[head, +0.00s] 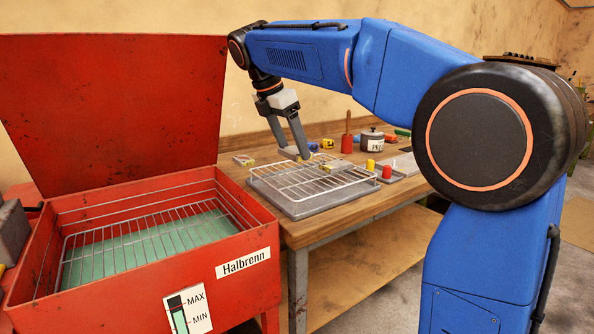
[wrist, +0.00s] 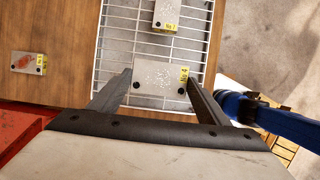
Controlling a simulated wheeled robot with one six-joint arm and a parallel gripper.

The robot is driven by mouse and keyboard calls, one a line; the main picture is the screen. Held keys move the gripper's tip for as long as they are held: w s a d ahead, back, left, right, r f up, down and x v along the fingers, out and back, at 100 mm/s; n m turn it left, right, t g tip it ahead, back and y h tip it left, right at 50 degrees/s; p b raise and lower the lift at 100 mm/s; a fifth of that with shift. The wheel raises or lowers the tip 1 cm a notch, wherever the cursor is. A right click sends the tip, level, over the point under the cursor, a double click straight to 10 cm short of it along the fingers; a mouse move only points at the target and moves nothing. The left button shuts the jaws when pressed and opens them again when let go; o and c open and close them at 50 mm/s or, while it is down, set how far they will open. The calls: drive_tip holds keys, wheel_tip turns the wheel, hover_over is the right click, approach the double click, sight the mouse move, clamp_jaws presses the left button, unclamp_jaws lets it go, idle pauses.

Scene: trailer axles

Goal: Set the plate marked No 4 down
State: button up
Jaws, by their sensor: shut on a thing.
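The plate marked No 4 (wrist: 160,78) is a small grey plate with pale speckles, dark corner holes and a yellow tag at its right end in the wrist view. My gripper (head: 300,155) is shut on it, one finger at each end. The held plate shows small between the fingertips in the head view (head: 290,153). It looks larger than the other plates in the wrist view, so it seems to be above the white wire rack (head: 283,180), over its near-left part. The gap below it is hard to judge.
Another tagged plate (wrist: 167,13) lies on the rack, and one with a red mark (wrist: 27,62) lies on the bench left of it. The red Halbrenn tank (head: 245,235) stands open at left. A labelled pot (head: 371,142) and small bottles stand behind and right.

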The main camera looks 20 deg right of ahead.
sight(291, 181)
drive_tip(key=shift+f, duration=3.2)
drive_tip(key=o, duration=1.6)
drive_tip(key=shift+f, duration=0.15)
drive_tip(key=shift+c, duration=0.2)
drive_tip(key=v, duration=1.2)
